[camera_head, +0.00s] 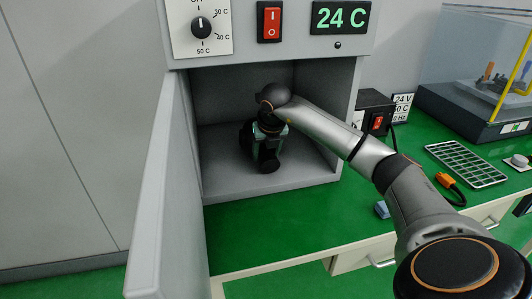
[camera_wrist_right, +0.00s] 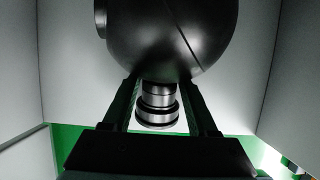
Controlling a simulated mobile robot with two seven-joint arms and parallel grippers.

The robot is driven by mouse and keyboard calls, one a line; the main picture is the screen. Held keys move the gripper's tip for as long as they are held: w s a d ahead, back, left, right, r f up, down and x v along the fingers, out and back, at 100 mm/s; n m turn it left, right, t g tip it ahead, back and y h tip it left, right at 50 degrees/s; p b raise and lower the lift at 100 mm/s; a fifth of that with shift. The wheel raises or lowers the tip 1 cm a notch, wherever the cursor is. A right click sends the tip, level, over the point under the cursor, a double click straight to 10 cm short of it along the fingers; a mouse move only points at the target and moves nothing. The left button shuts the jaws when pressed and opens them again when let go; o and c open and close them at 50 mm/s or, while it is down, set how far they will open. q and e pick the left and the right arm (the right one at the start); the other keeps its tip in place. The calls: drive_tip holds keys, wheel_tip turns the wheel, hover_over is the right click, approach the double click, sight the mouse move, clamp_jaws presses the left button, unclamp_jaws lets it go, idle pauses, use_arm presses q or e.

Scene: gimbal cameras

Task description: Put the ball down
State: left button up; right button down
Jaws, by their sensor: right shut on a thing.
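A large dark ball (camera_wrist_right: 172,35) fills the top middle of the right wrist view, with a thin seam across it. A ringed metal neck (camera_wrist_right: 158,103) sits just below it in the picture, between the two fingers of my right gripper (camera_wrist_right: 160,100). The gripper is shut on this ball piece. In the head view my right gripper (camera_head: 267,147) is inside the grey open chamber (camera_head: 222,178), pointing down, with a dark rounded shape low at its fingers. I cannot tell there whether the ball touches the chamber floor. My left gripper is not in view.
The chamber door (camera_head: 168,190) stands open on the left. The chamber walls are close around my right arm. A power box (camera_head: 376,115), a wire rack (camera_head: 466,163) and an orange connector (camera_head: 447,181) are on the green bench to the right. The chamber floor looks otherwise clear.

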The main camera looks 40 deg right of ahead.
drive_tip(key=shift+c, duration=0.9)
unclamp_jaws()
drive_tip(key=v, duration=0.4)
drive_tip(key=shift+r+p, duration=0.3)
drive_tip(key=shift+r, duration=0.1)
drive_tip(key=s+a+b, duration=0.1)
drive_tip(key=s+a, duration=0.5)
drive_tip(key=s, duration=0.4)
drive_tip(key=shift+s+b, duration=0.4)
drive_tip(key=shift+r, duration=0.1)
